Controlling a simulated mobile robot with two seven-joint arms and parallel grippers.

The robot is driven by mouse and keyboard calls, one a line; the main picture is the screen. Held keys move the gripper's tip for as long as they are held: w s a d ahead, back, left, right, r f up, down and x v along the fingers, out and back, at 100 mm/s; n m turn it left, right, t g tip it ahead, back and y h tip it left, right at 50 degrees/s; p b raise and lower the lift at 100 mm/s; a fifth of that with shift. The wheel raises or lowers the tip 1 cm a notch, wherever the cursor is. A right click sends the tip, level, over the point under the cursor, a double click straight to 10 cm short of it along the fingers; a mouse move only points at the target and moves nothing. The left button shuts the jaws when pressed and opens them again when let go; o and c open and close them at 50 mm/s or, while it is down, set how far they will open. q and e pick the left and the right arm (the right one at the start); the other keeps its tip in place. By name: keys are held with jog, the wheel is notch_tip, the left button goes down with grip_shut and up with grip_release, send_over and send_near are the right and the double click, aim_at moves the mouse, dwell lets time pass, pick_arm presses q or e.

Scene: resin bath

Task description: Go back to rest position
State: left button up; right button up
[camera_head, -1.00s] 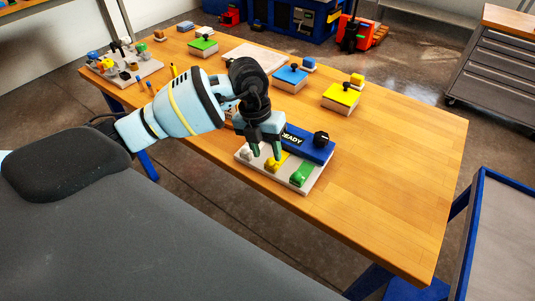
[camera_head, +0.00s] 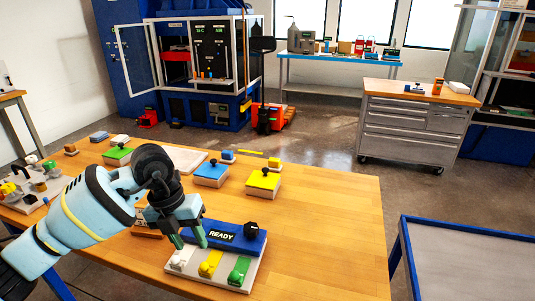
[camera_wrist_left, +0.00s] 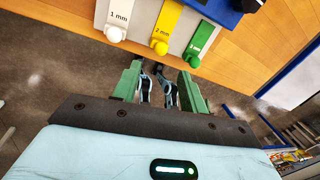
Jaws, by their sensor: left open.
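My left gripper (camera_head: 188,240) is open with green fingertips, above the near left part of the white board with the blue READY block (camera_head: 222,236). In the left wrist view my open left gripper (camera_wrist_left: 160,90) shows nothing between its fingers, and the board (camera_wrist_left: 143,16) lies beyond the fingertips. On the board are a white slider marked 1 mm (camera_wrist_left: 117,22), a yellow one marked 2 mm (camera_wrist_left: 164,28) and a green one (camera_wrist_left: 198,45). They also show in the head view as white (camera_head: 180,259), yellow (camera_head: 210,264) and green (camera_head: 239,270). My right gripper is not in view.
The wooden table (camera_head: 325,235) is clear on its right side. Blue (camera_head: 211,175), yellow (camera_head: 263,183) and green (camera_head: 117,157) topped blocks stand farther back. A cart (camera_head: 468,265) stands to the right. A printer-like cabinet (camera_head: 205,75) and a drawer cabinet (camera_head: 415,125) are behind.

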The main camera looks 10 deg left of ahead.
pick_arm(q)
jog(key=s+d+f+n+h, duration=0.1)
jog(key=s+d+h, duration=0.4)
jog(key=d+h, duration=0.4)
jog(key=s+d+f+n+h, duration=0.1)
jog(key=s+d+h, duration=0.3)
jog(key=d+h, duration=0.55)
jog(key=s+a+f+n+t+y, duration=0.1)
jog(key=a+f+n+t+y, duration=0.3)
jog(key=f+n+t+y, duration=0.6)
jog(key=s+a+f+n+t+y, duration=0.2)
jog(key=a+f+n+t+y, duration=0.25)
jog(key=n, duration=1.05)
jog(key=s+a+f+n+g+y, duration=0.3)
jog(key=s+f+n+g+y, duration=0.1)
jog(key=s+f, duration=1)
jog(key=shift+s+n+g+p, duration=0.4)
jog(key=shift+s+n+g, duration=0.2)
jog(key=shift+s+g, duration=0.5)
